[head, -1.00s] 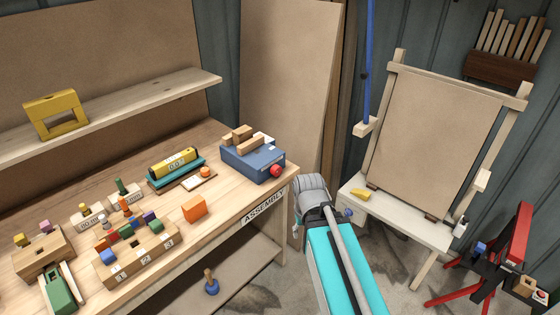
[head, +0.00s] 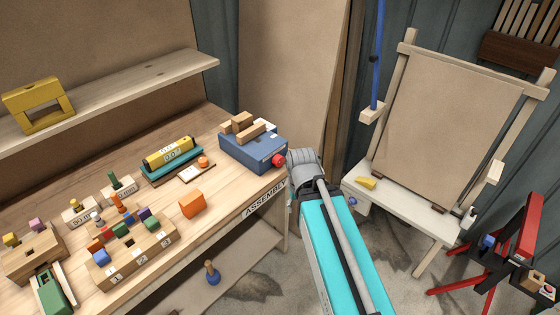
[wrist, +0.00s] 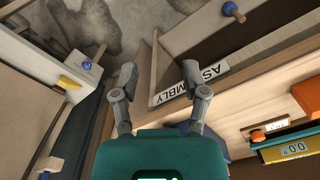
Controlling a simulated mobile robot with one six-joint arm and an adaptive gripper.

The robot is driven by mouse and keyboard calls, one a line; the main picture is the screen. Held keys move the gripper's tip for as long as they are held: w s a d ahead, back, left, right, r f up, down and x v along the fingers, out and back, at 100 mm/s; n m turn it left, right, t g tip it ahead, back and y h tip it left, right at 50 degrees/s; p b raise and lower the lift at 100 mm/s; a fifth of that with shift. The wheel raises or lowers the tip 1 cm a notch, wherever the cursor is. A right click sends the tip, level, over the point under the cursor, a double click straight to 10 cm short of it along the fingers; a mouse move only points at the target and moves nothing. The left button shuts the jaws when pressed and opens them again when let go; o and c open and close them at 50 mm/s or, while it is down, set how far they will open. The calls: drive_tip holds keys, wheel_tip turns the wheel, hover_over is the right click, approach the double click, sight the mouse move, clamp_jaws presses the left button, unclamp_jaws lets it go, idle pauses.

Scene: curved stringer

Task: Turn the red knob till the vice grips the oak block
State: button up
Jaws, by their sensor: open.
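The vice (head: 250,153) is a blue box on the bench's right end. Light wooden pieces (head: 240,122) lie on its top; I cannot tell which is the oak block or whether it is gripped. The red knob (head: 278,160) sticks out of the vice's right face. My arm's grey end is just right of the knob in the head view, and my fingers are hidden there. In the wrist view my gripper (wrist: 158,72) is open and empty, its fingers spread near the bench's front edge. The knob does not show in the wrist view.
The bench (head: 230,193) carries an orange block (head: 192,205), a yellow level (head: 170,151) and a wooden tray of coloured pieces. An easel (head: 450,115) with a white ledge stands right of my arm. A red stand (head: 520,240) is farther right.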

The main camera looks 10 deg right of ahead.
drive_tip(key=o, duration=0.4)
drive_tip(key=shift+w+f, duration=0.15)
drive_tip(key=shift+o, duration=0.4)
drive_tip(key=w+f+y+b, duration=0.1)
drive_tip(key=w+f+n+t+y+b, duration=0.1)
drive_tip(key=w, duration=0.1)
drive_tip(key=w+a+f+n+b, duration=0.1)
drive_tip(key=b, duration=0.1)
drive_tip(key=shift+w+t+y, duration=0.25)
drive_tip(key=shift+t+y, duration=0.05)
drive_tip(key=shift+y, duration=0.1)
drive_tip(key=n+t+y+b, duration=0.4)
drive_tip(key=t+y+b, duration=0.2)
drive_tip(key=t+b, duration=0.35)
approach(282, 161)
drive_tip(key=shift+s+d+r+g, duration=0.25)
drive_tip(key=shift+s+d+r, duration=0.25)
drive_tip(key=shift+s+r, duration=0.3)
drive_tip(key=shift+a+f+b, duration=0.1)
drive_tip(key=shift+b, duration=0.2)
drive_tip(key=b+x, duration=0.5)
drive_tip(key=x, duration=0.8)
drive_tip(key=shift+w+f, duration=0.25)
drive_tip(key=shift+w, duration=0.05)
drive_tip(key=shift+c, duration=0.3)
drive_tip(key=c, duration=1.1)
